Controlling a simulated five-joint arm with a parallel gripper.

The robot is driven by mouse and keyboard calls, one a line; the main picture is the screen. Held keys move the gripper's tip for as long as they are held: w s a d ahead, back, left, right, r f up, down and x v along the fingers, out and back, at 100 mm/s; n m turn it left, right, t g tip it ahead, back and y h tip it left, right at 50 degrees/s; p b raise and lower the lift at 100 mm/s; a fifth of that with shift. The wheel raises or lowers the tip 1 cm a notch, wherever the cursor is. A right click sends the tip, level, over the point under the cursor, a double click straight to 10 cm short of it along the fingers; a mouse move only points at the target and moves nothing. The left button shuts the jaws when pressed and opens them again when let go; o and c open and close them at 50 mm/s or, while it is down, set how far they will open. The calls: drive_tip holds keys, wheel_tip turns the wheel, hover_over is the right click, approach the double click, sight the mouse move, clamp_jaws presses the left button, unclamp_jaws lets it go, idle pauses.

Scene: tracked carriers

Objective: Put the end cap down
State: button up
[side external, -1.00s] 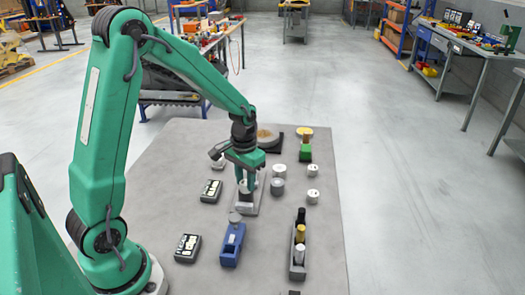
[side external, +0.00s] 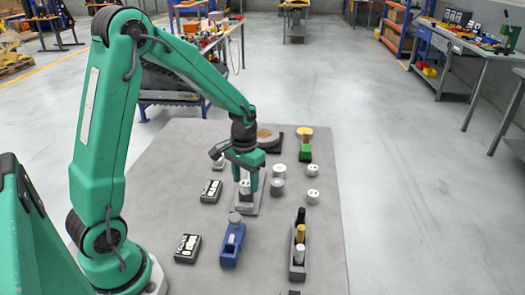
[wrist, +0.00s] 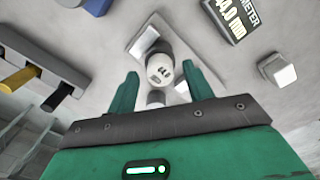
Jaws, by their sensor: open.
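My gripper (side external: 246,180) is open above a small grey plate on the mat. A white end cap with dark markings (wrist: 160,70) shows between the spread fingertips of my gripper (wrist: 160,72) in the wrist view, with a gap on each side. A dark, round part adjoins it, and a pale plate (wrist: 146,40) shows behind. In the side view the white cap (side external: 245,187) stands upright between the fingers, low over the plate (side external: 246,208). The fingers partly hide it, so its exact contact below cannot be told.
Several grey and white cylinders (side external: 278,187) stand close to the right. A blue block (side external: 232,245) and a dark rack with cylinders (side external: 300,262) are nearer the camera.

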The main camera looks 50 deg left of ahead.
sight(245, 184)
wheel_tip(245, 184, up, 12)
idle(0.6)
drive_tip(key=shift+s, duration=0.1)
idle(0.4)
drive_tip(key=s+d+r+m+t, duration=0.1)
drive_tip(key=s+d+r+t, duration=0.1)
drive_tip(key=s, duration=0.5)
drive_tip(key=s+d+r+m+t, duration=0.1)
drive_tip(key=s+d+r+t, duration=0.2)
drive_tip(key=s+d, duration=0.3)
drive_tip(key=shift+s+r+t, duration=0.3)
drive_tip(key=shift+s+r, duration=0.1)
drive_tip(key=shift+s, duration=0.8)
drive_tip(key=shift+d, duration=0.1)
